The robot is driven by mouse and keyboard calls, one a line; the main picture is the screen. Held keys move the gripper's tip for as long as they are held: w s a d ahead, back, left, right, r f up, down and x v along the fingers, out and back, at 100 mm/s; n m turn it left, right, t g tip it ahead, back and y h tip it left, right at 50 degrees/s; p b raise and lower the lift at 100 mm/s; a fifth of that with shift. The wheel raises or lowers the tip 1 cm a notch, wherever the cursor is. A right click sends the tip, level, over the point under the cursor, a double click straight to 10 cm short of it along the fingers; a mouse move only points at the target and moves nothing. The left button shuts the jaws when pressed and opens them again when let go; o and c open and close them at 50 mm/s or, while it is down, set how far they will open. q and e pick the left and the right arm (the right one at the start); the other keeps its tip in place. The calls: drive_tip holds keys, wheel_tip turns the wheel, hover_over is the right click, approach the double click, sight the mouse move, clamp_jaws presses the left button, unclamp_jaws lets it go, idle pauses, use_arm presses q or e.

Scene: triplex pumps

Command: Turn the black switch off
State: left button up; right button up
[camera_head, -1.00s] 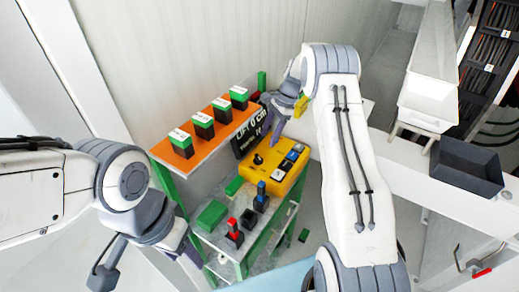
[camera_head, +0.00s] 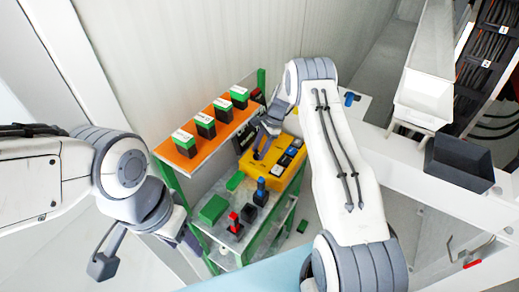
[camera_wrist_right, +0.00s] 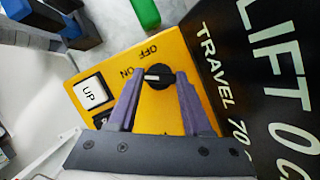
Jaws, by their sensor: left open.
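The black switch (camera_wrist_right: 158,76) is a round knob on a yellow control box (camera_wrist_right: 110,72). Its white mark lies roughly level in the right wrist view, pointing toward the ON label. The OFF label is above it. My right gripper (camera_wrist_right: 160,82) is open, with one purple finger on each side of the knob; I cannot tell whether they touch it. In the head view the yellow box (camera_head: 286,177) sits on the shelf rack, and my right gripper (camera_head: 258,150) is over its left part, hiding the switch. My left gripper (camera_head: 188,236) is open, left of the rack.
A black display panel (camera_wrist_right: 262,70) stands beside the switch. A white UP button (camera_wrist_right: 91,94) is on the box. The orange shelf (camera_head: 193,158) holds several green-black blocks. A red-black switch (camera_head: 234,222), a blue-black switch (camera_head: 261,190) and a green block (camera_head: 213,208) are on the lower shelf.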

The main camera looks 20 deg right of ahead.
clamp_jaws()
drive_tip(key=shift+m, duration=0.4)
drive_tip(key=m+t+b, duration=0.1)
drive_tip(key=m, duration=0.2)
drive_tip(key=shift+s+m+t, duration=0.1)
drive_tip(key=shift+m+t, duration=0.3)
drive_tip(key=m, duration=0.2)
drive_tip(key=m+t+b, duration=0.1)
drive_tip(key=m, duration=0.1)
drive_tip(key=shift+s+t+h, duration=0.1)
drive_tip(key=shift+t+h, duration=0.2)
drive_tip(key=shift+h, duration=0.1)
drive_tip(key=shift+a+m+t+h, duration=0.1)
drive_tip(key=shift+m+t+h, duration=0.3)
drive_tip(key=shift+m, duration=1.2)
drive_tip(key=shift+r, duration=0.1)
drive_tip(key=o, duration=0.9)
unclamp_jaws()
drive_tip(key=shift+c, duration=0.2)
